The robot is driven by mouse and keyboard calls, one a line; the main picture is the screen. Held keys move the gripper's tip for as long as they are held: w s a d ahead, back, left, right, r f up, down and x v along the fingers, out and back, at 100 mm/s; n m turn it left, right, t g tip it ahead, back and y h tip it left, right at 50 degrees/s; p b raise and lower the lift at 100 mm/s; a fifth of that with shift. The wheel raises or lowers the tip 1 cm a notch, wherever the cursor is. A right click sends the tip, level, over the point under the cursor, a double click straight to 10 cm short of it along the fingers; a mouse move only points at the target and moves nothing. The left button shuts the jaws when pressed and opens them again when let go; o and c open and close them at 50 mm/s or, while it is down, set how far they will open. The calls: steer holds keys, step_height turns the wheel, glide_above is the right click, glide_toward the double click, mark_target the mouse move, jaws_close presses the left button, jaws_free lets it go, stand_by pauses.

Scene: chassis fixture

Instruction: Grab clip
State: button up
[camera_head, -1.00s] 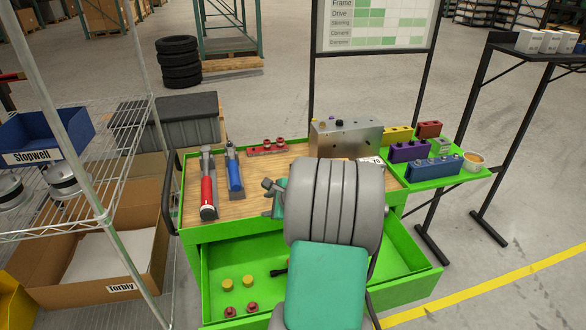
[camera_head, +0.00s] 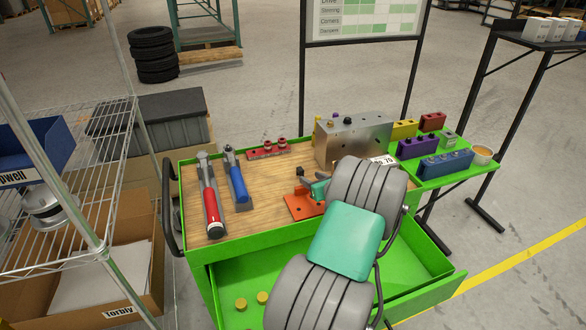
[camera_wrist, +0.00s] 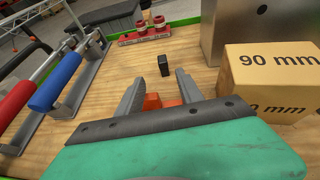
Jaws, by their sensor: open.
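A small black block (camera_wrist: 165,65), possibly the clip, stands upright on the wooden bench top just beyond my fingertips in the wrist view. In the head view a small dark piece (camera_head: 299,171) shows by the gripper. An orange part (camera_wrist: 152,101) lies between and below my fingers; the gripper body hides some of it. It shows as an orange plate (camera_head: 300,207) in the head view. My gripper (camera_wrist: 158,82) is open, with nothing held between its two grey fingers. It is low over the bench, partly hidden by my arm in the head view (camera_head: 310,188).
A red holder (camera_head: 268,150) is behind. The green drawer (camera_head: 225,275) is open below.

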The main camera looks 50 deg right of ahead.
mark_target(302, 171)
steer(key=x, duration=0.7)
steer(key=shift+w+d+p, duration=0.15)
steer(key=shift+d+p, duration=0.15)
steer(key=shift+d, duration=0.2)
steer(key=shift+r, duration=0.1)
steer(key=shift+c, duration=0.2)
steer(key=shift+a, duration=0.1)
jaws_close()
